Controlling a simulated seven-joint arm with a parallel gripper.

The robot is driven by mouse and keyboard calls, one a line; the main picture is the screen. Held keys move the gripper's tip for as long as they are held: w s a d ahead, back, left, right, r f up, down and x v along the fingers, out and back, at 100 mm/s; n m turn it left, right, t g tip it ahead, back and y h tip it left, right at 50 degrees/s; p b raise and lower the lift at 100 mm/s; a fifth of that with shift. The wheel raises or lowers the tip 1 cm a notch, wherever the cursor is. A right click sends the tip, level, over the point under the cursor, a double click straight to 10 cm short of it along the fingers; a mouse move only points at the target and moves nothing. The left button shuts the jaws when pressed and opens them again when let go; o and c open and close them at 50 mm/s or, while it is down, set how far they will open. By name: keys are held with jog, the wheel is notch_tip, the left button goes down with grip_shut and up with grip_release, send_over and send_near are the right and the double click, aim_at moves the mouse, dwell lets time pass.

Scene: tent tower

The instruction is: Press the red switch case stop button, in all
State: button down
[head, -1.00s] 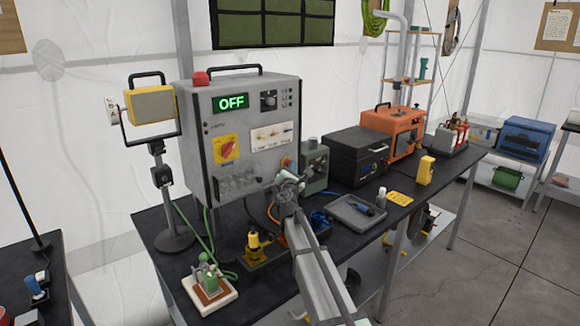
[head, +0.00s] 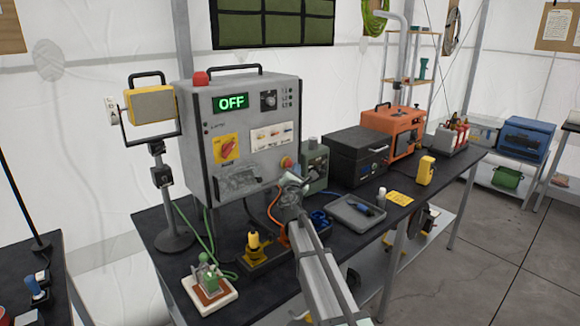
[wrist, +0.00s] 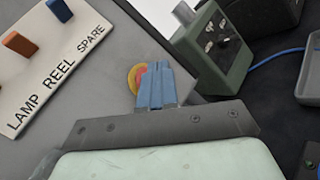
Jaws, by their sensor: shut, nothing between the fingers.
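The grey switch case (head: 245,125) stands on the dark bench in the head view, with a green "OFF" on its display (head: 231,102). Its red stop button (head: 287,161) on a yellow ring is at the lower right of the front panel. In the wrist view the red button (wrist: 140,74) and its yellow ring are partly hidden behind my fingers. My gripper (head: 293,178) is shut and empty, just in front of and below the button in the head view. The wrist view shows its closed bluish fingers (wrist: 156,84) overlapping the button; I cannot tell whether they touch it.
A yellow and red rotary switch (head: 227,147) and a row of labelled toggles (head: 272,136) are on the same panel. A green box (head: 314,166) stands close right of the case. A grey tray (head: 352,212) lies further right. A yellow-topped plug (head: 254,243) is below.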

jog(key=s+d, duration=0.3)
jog(key=shift+s+d, duration=0.25)
dwell(0.8)
